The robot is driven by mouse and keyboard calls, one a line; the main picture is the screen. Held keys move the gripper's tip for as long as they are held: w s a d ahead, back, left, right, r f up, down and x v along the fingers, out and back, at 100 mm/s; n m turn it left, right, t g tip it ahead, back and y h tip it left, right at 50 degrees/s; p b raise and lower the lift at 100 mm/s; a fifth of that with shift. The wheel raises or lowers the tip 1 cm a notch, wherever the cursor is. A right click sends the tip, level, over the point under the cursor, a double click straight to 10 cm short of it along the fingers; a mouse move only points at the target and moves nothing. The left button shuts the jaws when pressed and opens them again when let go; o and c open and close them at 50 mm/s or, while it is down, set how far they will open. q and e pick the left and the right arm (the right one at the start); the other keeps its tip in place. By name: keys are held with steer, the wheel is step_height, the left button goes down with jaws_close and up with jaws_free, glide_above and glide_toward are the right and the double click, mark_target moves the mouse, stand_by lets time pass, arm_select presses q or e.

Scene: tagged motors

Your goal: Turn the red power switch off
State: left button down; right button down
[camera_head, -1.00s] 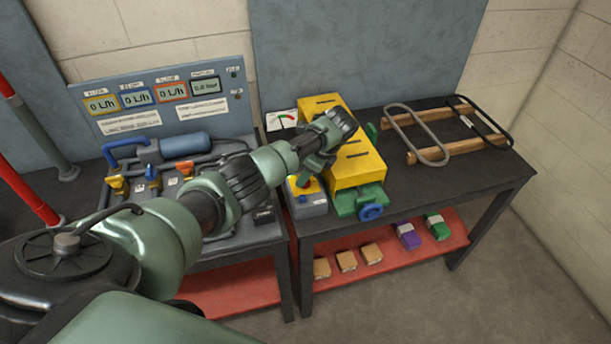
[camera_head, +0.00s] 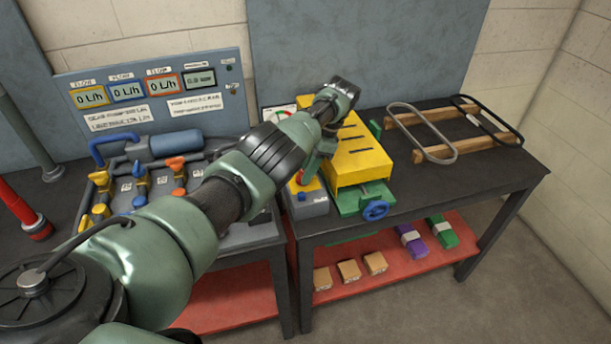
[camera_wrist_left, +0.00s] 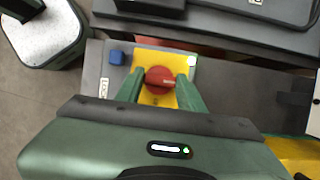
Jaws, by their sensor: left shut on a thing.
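The red power switch (camera_wrist_left: 159,78) is a round knob on a yellow plate (camera_wrist_left: 157,59) in the left wrist view. The plate is on top of a grey box (camera_head: 309,206), which stands at the left end of the right-hand table in the head view. My left gripper (camera_wrist_left: 160,83) is shut on the switch, with one green finger on each side of it. In the head view my left arm reaches across from the lower left, and its wrist and hand cover much of the switch. My right gripper is not in view.
A yellow slotted box (camera_head: 361,167) stands just right of the switch box, with a green vise (camera_head: 358,199) and its blue handwheel in front. A panel of flow displays (camera_head: 155,96) stands behind pipes and valves at left. A wooden rack (camera_head: 432,133) lies at right.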

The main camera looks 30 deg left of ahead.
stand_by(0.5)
arm_select(q)
steer(key=c, duration=0.9)
jaws_free()
steer(key=shift+r, duration=0.1)
